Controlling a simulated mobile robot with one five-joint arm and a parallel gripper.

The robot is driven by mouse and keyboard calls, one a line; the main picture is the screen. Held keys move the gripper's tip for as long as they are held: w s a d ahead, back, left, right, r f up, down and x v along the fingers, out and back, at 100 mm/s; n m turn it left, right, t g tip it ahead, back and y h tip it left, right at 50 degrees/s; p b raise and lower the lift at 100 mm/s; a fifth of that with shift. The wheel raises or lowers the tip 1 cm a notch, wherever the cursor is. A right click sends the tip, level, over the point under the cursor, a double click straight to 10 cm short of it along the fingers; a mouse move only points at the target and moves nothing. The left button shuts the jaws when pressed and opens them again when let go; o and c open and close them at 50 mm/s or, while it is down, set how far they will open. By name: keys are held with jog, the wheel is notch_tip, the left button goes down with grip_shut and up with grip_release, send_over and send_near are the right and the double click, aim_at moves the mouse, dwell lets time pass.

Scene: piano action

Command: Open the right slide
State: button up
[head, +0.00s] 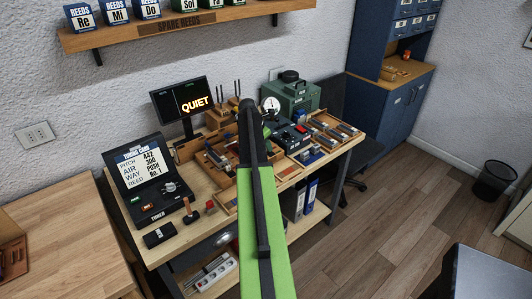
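My green and black arm reaches up the middle of the head view over the workbench (190,238). Its far end covers part of the bench top, and I cannot make out the gripper's fingers there. No part is clearly marked as the right slide, so I cannot tell which it is or whether it is open. A wooden tray (318,147) at the bench's right holds several dark-and-light blocks. An open wooden case (218,168) with small parts lies left of my arm, partly hidden by it.
A black tuner case (150,183) stands open at the bench's left. A green box (290,96) and a round gauge (270,104) stand at the back.

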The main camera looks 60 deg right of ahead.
grip_shut()
dwell(1.4)
